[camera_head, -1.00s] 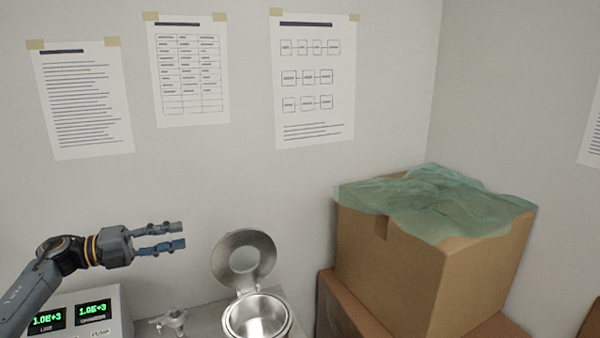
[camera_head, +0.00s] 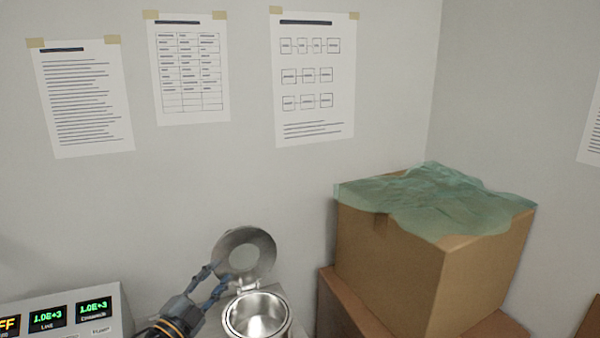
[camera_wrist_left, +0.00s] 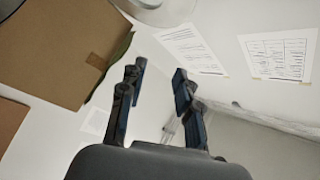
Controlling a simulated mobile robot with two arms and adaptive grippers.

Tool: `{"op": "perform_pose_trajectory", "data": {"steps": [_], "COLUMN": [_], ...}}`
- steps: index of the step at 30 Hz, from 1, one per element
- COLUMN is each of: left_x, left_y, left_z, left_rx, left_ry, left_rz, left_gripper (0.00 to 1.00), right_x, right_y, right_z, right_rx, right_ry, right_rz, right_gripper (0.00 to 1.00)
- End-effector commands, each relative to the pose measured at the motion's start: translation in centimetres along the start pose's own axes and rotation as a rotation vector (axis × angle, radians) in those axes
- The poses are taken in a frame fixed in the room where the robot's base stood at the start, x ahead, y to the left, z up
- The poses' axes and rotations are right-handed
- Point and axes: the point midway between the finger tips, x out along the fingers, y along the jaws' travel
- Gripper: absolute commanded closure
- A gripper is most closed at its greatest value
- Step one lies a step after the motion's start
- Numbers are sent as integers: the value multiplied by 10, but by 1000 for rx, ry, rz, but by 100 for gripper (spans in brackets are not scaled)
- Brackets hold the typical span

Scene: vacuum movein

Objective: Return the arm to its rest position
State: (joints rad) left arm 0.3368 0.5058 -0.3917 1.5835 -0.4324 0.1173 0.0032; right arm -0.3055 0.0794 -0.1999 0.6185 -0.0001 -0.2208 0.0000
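My left gripper (camera_head: 212,284) comes in from the lower left in the head view. Its fingers are apart with nothing between them, left of the steel chamber and in front of part of its raised lid as seen from the head. In the left wrist view the two fingers of this gripper (camera_wrist_left: 158,88) stand apart with a clear gap, and the wall shows between them. My right gripper is not in view.
The round steel chamber (camera_head: 257,316) stands open with its lid (camera_head: 245,254) raised. A controller box (camera_head: 112,324) with green readouts stands at left. A cardboard box (camera_head: 390,262) with a green sheet (camera_head: 440,203) on top stands at right. The wall behind carries paper sheets (camera_head: 312,80).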

Motion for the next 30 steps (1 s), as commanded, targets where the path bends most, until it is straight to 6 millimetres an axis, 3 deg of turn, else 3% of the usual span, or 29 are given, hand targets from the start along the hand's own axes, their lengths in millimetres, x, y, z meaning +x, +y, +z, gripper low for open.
{"op": "perform_pose_trajectory", "data": {"steps": [1, 5, 8, 12, 18, 30], "left_x": [-17, -71, -127, -213, -295, -395], "left_y": [20, 65, 102, 148, 178, 198], "left_z": [3, 19, 24, 14, -11, -64], "left_rx": [-91, -309, -472, -662, -802, -946], "left_ry": [-97, -389, -622, -921, -1171, -1458], "left_rz": [-2, 21, 72, 176, 298, 476], "left_gripper": [67, 67, 67, 67, 67, 67], "right_x": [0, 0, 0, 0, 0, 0], "right_y": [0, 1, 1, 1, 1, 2], "right_z": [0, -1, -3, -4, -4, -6], "right_rx": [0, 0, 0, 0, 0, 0], "right_ry": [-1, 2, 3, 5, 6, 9], "right_rz": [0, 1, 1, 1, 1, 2], "right_gripper": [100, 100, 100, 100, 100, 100]}}
